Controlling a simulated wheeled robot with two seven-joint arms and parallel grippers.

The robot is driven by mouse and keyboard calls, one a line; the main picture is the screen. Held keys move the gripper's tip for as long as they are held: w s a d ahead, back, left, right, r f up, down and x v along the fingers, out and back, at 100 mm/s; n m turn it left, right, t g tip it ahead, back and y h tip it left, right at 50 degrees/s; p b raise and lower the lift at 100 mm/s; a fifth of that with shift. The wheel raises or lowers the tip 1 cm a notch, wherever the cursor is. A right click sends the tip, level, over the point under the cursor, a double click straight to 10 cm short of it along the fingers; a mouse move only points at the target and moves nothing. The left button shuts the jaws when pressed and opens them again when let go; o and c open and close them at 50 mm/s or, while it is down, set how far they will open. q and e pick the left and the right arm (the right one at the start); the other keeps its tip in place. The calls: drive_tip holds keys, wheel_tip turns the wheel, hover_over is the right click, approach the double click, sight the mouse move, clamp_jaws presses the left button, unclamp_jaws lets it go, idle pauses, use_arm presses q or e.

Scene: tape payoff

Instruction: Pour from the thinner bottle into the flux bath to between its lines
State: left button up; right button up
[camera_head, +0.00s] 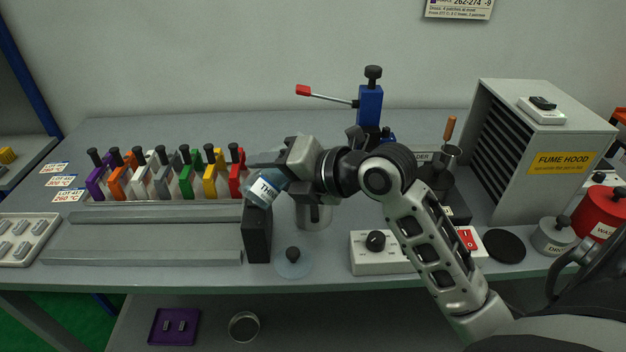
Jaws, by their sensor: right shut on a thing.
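My right gripper (284,161) is shut on the thinner bottle (266,190), a blue bottle with a white label reading "THIN...". The bottle is tilted and held above a dark upright block (257,236); its mouth is not clear to see. I cannot make out the flux bath or its lines for certain. A grey metal cylinder (313,217) stands just right of the block, partly hidden by my gripper. A translucent round lid with a black knob (292,263) lies in front of it. My left gripper is not in view.
A row of coloured holders (167,178) stands at the left, with long grey rails (150,257) in front. A control box with a dial (376,254) is right of the lid. The fume hood (540,150), a blue lever stand (370,105) and a red container (600,212) stand farther right.

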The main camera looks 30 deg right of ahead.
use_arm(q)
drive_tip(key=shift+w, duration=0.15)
